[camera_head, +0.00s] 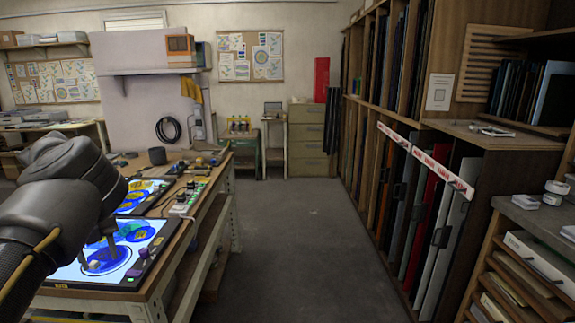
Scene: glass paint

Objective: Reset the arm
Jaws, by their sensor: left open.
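My left arm comes in from the left edge over the workbench (165,255). Its gripper (97,252) points down above the nearer lit panel (150,229), with its fingers apart. A small pale, knob-like thing (94,265) shows on the panel close to the fingertips; I cannot tell whether it touches them. The panel shows blue and yellow round patterns. A second lit panel (140,190) lies behind it, partly hidden by my arm. My right gripper is not in view.
Several small bottles (185,200) and a dark cup (157,156) stand on the bench. A clear grey floor aisle (290,240) runs along the bench's right side. Tall wooden racks of sheets (420,190) line the right. A drawer cabinet (307,140) stands at the back.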

